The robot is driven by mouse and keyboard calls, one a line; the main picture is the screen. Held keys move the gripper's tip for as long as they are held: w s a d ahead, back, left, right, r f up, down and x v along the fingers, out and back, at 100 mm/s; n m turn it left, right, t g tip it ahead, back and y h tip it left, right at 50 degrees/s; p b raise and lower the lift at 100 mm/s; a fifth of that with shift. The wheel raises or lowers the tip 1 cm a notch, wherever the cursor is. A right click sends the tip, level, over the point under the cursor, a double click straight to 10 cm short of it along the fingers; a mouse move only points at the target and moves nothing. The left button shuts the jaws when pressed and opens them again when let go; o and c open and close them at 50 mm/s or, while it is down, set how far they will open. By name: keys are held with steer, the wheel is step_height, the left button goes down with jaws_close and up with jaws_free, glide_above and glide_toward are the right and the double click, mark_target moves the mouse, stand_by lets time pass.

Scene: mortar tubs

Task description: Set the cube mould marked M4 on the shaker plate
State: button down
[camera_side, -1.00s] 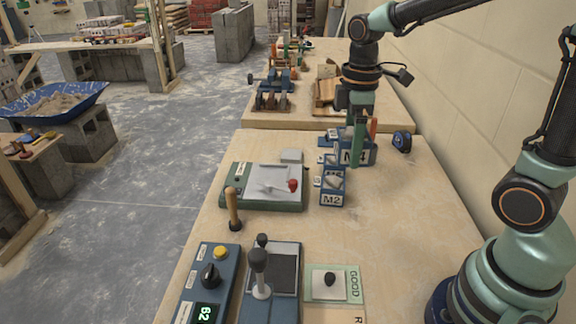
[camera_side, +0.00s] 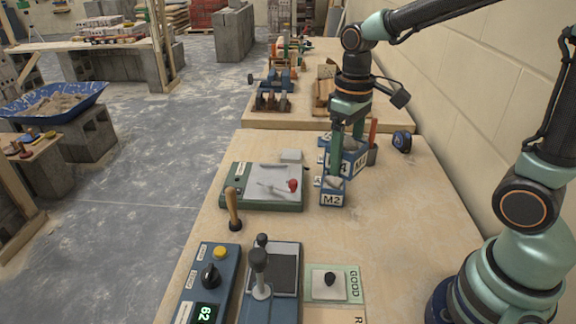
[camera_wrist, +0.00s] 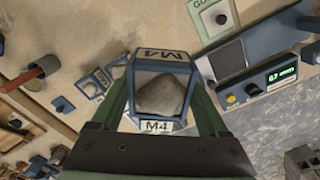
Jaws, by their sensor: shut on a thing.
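My gripper (camera_wrist: 163,100) is shut on the cube mould M4 (camera_wrist: 160,125), a blue-framed box with white labels and a grey filling. In the side view my gripper (camera_side: 347,155) holds M4 among the other moulds, partly behind mould M2 (camera_side: 332,200); I cannot tell whether M4 is clear of the bench. A blue unit with a dark plate (camera_side: 273,267) and a green-based unit with a grey plate (camera_side: 268,180) stand on the bench. No readable label shows which is the shaker plate. The dark plate also shows in the wrist view (camera_wrist: 227,58).
A control box (camera_side: 208,285) with a yellow button and lit display stands left of the dark plate. A black-knobbed lever (camera_side: 260,270) rises there. A wooden-handled tool (camera_side: 234,210) stands near the green unit.

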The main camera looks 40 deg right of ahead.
mark_target(330, 239)
steer(key=n, duration=0.2)
steer(key=a+r+n, duration=0.1)
steer(key=n, duration=0.1)
steer(key=a+n, duration=0.1)
steer(key=shift+s+r+n, duration=0.3)
steer(key=shift+r+n, duration=0.05)
steer(key=shift+n, duration=0.05)
steer(key=shift+s+a+n, duration=0.1)
steer(key=shift+a+n, duration=0.2)
steer(key=shift+n, duration=0.3)
step_height(330, 239, down, 20)
steer(key=shift+r, duration=0.1)
jaws_free()
